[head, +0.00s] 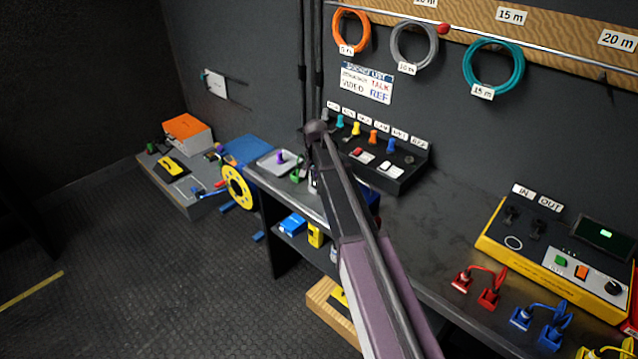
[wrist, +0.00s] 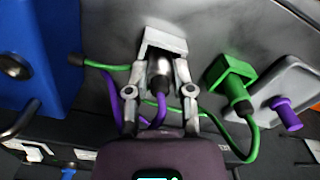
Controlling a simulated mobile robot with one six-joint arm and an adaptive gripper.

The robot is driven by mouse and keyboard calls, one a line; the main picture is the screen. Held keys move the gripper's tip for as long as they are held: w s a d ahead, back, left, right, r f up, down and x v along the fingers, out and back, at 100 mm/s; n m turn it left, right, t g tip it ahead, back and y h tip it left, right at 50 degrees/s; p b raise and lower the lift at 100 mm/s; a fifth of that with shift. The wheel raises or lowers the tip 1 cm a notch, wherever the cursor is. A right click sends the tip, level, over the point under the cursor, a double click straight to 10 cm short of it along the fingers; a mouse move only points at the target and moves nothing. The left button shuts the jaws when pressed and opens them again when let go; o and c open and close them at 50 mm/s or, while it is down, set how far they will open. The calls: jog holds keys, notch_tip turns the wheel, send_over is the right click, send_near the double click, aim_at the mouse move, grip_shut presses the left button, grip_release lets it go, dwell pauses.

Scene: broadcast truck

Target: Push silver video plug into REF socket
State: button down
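The silver video plug (wrist: 165,40) has a pale block-shaped head and a grey collar, with a purple cable running back from it. It is over the grey desk in the wrist view; I cannot tell whether it touches the desk. My gripper (wrist: 162,68) has one finger on each side of the plug, close to it. Whether the fingers clamp it is unclear. In the head view my arm largely hides the plug and fingers. The REF socket (head: 409,160) is at the right end of the dark socket panel (head: 384,179), under the REF label (head: 419,145), with no plug in it.
A green plug (wrist: 231,80) with a green cable is just right of my gripper, beside a grey tray (wrist: 265,88) holding a purple piece (wrist: 286,113). Colored plugs stand along the panel's other sockets.

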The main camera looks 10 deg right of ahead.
aim_at(316, 176)
jog(key=shift+r, duration=0.15)
dwell(0.3)
notch_tip(316, 176, up, 3)
jog(key=p, duration=0.3)
jog(key=s+a+r+p, duration=0.1)
jog(key=s+a+p, duration=0.1)
jog(key=s, duration=1.3)
jog(key=shift+s+a+r, duration=0.3)
jog(key=shift+s+a, duration=0.05)
jog(key=shift+s, duration=0.05)
jog(key=shift+r, duration=0.15)
notch_tip(316, 176, up, 18)
jog(key=p, duration=1.8)
jog(key=shift+r+p, duration=0.25)
jog(key=shift+p, duration=0.15)
jog(key=shift+d, duration=0.1)
